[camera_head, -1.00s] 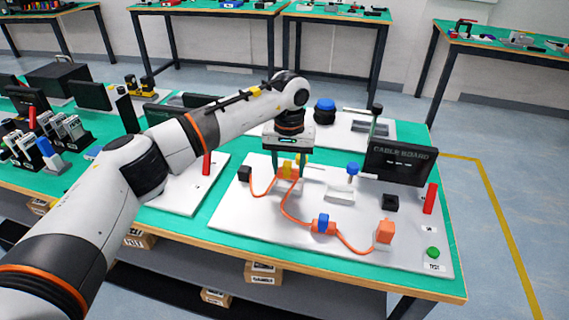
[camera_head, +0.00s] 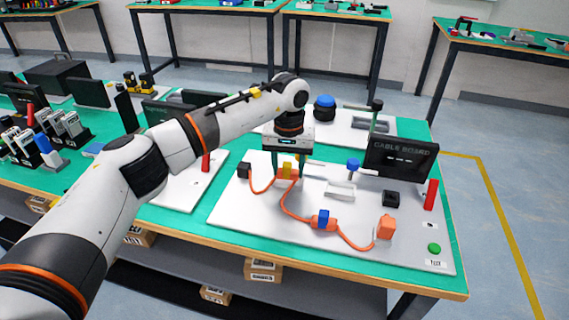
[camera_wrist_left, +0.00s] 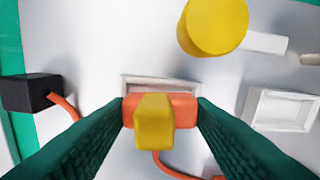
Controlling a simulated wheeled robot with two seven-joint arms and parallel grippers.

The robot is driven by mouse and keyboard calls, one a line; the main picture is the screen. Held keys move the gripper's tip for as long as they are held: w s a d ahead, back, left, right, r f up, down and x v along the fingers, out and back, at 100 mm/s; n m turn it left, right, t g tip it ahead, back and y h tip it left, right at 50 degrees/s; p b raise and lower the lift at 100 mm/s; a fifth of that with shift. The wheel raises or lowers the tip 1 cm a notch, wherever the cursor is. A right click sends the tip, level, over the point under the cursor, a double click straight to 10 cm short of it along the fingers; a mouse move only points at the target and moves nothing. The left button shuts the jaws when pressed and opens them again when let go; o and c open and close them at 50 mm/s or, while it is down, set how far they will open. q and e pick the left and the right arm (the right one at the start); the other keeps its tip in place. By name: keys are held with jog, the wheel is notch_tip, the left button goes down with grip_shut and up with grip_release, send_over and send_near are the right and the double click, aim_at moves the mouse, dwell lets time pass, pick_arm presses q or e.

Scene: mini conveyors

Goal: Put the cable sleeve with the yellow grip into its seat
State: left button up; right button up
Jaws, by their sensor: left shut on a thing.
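The orange cable sleeve with the yellow grip (camera_head: 287,171) is between the fingers of my left gripper (camera_head: 288,166), which is shut on it. In the left wrist view the yellow grip (camera_wrist_left: 154,122) stands up between the green fingers, with the orange body (camera_wrist_left: 128,112) across them. A pale rectangular seat (camera_wrist_left: 160,82) shows just beyond the sleeve, partly hidden by it. I cannot tell whether the sleeve touches the seat. The orange cable runs from a black block (camera_head: 244,170) through this sleeve to the sleeve with the blue grip (camera_head: 323,221). My right gripper is not in view.
A yellow round knob (camera_wrist_left: 212,27) stands close beyond the seat. An empty white seat (camera_head: 341,191) lies to the right. An orange plug (camera_head: 387,227), a black socket (camera_head: 391,200), a blue knob (camera_head: 353,165) and the CABLE BOARD screen (camera_head: 401,162) stand further right.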

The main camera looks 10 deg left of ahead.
pick_arm(q)
jog(key=shift+f, duration=0.95)
jog(key=o, duration=0.7)
jog(key=shift+c, duration=0.2)
jog(key=o, duration=0.4)
jog(key=shift+d, duration=0.2)
jog(key=shift+a, duration=0.2)
